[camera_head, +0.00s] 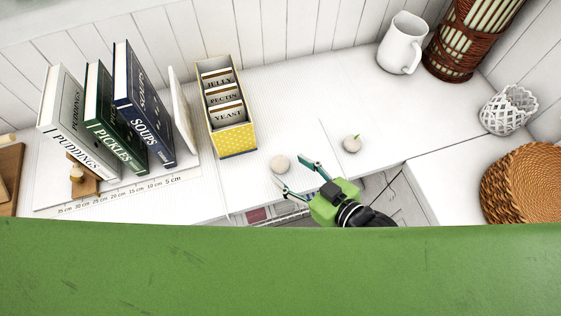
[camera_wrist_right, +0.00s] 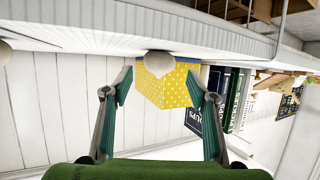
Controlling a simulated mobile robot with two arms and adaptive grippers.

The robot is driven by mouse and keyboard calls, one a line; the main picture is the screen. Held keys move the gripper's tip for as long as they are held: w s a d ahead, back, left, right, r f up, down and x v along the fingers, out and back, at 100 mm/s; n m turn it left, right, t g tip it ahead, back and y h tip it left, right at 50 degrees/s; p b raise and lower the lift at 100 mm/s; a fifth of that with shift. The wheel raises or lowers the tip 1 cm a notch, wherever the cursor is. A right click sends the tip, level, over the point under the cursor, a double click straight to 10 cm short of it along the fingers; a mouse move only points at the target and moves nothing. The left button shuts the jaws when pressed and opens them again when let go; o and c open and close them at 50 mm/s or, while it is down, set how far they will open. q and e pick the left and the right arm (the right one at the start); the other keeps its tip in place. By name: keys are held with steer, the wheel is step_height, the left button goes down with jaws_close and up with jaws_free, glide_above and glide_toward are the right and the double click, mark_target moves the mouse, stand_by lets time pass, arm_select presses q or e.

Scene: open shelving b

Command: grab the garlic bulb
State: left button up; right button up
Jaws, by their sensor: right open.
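A small round off-white bulb (camera_head: 280,164) lies on the white counter; it looks like the garlic bulb, but its details are too small to be sure. My right gripper (camera_head: 290,173) is open and empty, its fingertips close in front of this bulb. In the right wrist view, the pale bulb (camera_wrist_right: 158,62) shows ahead between the two open fingers (camera_wrist_right: 160,80). A second pale bulb (camera_head: 352,143) with a greenish tip lies farther right, outside the fingers. My left gripper is out of view.
A yellow dotted card box (camera_head: 236,140) stands behind the bulb. Upright books (camera_head: 145,120) and a ruled board stand left. A white jug (camera_head: 401,43), white lattice cup (camera_head: 507,109) and wicker basket (camera_head: 523,185) are right. Counter between the bulbs is clear.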

mark_target(285, 166)
steer(key=x, duration=0.5)
steer(key=shift+d+f+p, duration=0.15)
steer(key=shift+f+p, duration=0.05)
steer(key=shift+p, duration=0.15)
steer(key=shift+s, duration=0.1)
steer(key=c, duration=1.2)
steer(key=shift+r, duration=0.15)
